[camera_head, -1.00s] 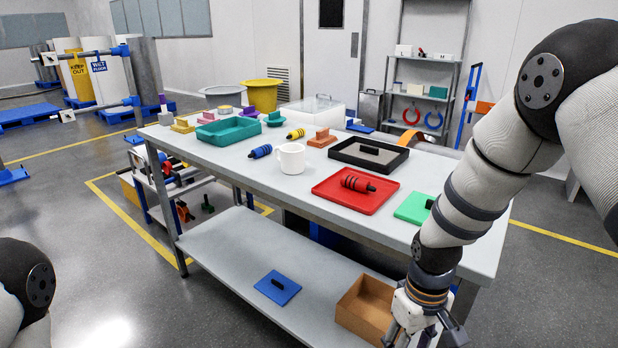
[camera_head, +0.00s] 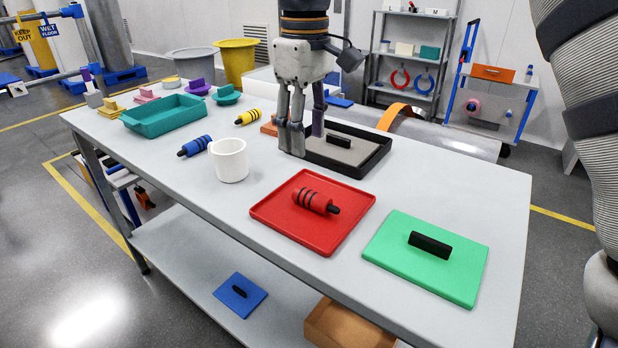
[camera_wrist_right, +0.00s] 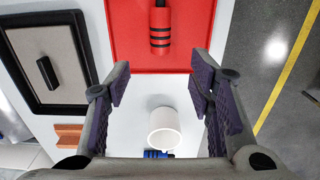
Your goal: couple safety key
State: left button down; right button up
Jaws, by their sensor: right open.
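A red cylinder with black bands and a black tip (camera_head: 316,201), possibly the safety key, lies on a red tray (camera_head: 278,227); it also shows in the wrist view (camera_wrist_right: 160,32). Similar blue (camera_head: 195,146) and yellow (camera_head: 249,117) cylinders lie on the bench farther left. My right gripper (camera_head: 302,145) is open and empty, fingers down, over the bench between the white mug and the black-rimmed tray. In the wrist view the mug (camera_wrist_right: 164,128) shows between its fingers (camera_wrist_right: 160,82), but I cannot tell the height. My left gripper is out of view.
The white mug (camera_head: 230,162) stands left of the red tray. A black-rimmed tray (camera_head: 372,166) is behind the gripper. A green plate with a black handle (camera_head: 400,255) is at right. A teal bin (camera_head: 165,119) is at left. The front-left bench top is clear.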

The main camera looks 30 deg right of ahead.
aim_at(310, 192)
jog(key=f, duration=0.8)
jog(key=s+f, duration=0.1)
jog(key=f, duration=0.2)
jog(key=shift+d+f, duration=0.15)
jog(key=shift+f, duration=0.25)
grip_shut()
